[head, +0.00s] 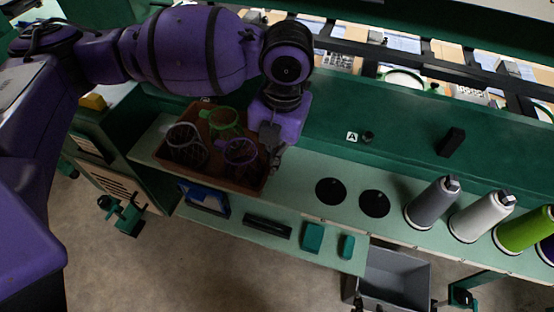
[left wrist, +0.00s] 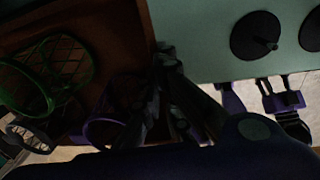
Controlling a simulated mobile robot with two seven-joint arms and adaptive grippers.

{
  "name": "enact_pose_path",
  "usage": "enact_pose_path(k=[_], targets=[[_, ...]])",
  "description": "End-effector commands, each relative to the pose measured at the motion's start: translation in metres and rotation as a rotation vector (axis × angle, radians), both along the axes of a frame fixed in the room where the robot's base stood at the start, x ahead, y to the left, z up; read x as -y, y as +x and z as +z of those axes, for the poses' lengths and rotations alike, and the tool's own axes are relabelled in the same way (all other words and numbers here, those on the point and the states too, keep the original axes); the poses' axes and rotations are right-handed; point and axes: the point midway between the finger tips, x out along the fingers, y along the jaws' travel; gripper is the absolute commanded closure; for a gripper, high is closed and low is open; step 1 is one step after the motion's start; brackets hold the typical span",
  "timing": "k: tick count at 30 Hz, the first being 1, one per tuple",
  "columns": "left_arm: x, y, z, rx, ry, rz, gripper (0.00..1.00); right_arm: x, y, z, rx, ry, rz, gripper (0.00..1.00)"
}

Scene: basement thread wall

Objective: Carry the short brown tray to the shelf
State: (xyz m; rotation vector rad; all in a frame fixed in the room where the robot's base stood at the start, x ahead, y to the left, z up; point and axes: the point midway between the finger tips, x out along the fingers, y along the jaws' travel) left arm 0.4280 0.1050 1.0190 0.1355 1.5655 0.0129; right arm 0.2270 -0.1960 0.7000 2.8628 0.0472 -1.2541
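The short brown tray (head: 163,157) rests on the pale green upper ledge in the left half of the head view. It holds a grey wire basket (head: 186,150), a green one (head: 222,121) and a purple one (head: 240,152). My left gripper (head: 272,154) comes down at the tray's right end. In the left wrist view its dark fingers (left wrist: 172,80) close on the tray's end wall (left wrist: 145,25); the exact contact is in shadow. A purple part with dark prongs shows at the right of that view; I cannot tell whether it is my right gripper.
Right of the tray, the upper ledge (head: 305,177) is bare up to two black discs (head: 331,191) (head: 374,203), then grey (head: 431,204), white (head: 481,216) and green (head: 524,230) spools. A lower shelf (head: 339,256) holds a blue bin (head: 205,199) and small teal boxes (head: 313,237). A grey bin (head: 394,280) stands below.

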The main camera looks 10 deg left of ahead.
Motion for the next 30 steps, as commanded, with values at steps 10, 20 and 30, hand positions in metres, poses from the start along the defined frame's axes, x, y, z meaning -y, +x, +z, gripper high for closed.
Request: enact_pose_path(k=[10, 20, 30], targets=[[0.003, 0.008, -0.038, -0.001, 0.001, 0.0, 1.0, 0.0, -0.002, -0.002, -0.003, 0.002, -0.007, 0.6], [0.003, 0.008, -0.041, 0.003, 0.001, 0.0, 1.0, 0.002, -0.007, -0.003, -0.009, -0.001, -0.008, 0.6], [0.003, 0.008, -0.043, 0.003, 0.001, 0.0, 0.77, 0.005, -0.009, -0.004, -0.012, -0.01, 0.001, 0.6]])
